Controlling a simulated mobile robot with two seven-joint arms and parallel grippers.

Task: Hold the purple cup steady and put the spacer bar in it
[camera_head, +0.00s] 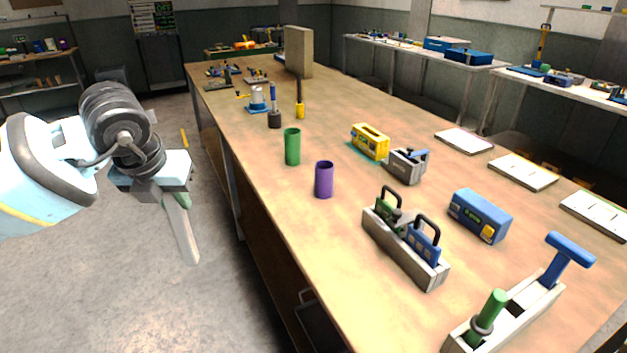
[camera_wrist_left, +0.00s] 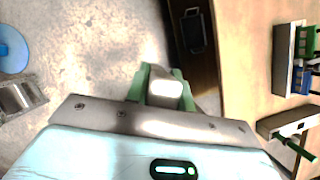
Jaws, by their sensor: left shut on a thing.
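The purple cup (camera_head: 323,181) stands upright on the workbench, near its left edge, with nothing touching it. My left gripper (camera_head: 173,194) is at the left, off the bench and over the floor. It is shut on a pale grey-green bar (camera_head: 183,232), likely the spacer bar, which hangs down and slightly tilted. In the left wrist view the bar (camera_wrist_left: 164,90) shows end-on between the green fingers. The cup is not in the left wrist view. My right gripper is not in view.
A green cup (camera_head: 292,147) stands behind the purple cup. A grey holder (camera_head: 400,245) with padlock-like items, a blue box (camera_head: 480,216) and a yellow box (camera_head: 370,142) stand to the right. The bench top (camera_head: 310,240) is clear in front of the purple cup.

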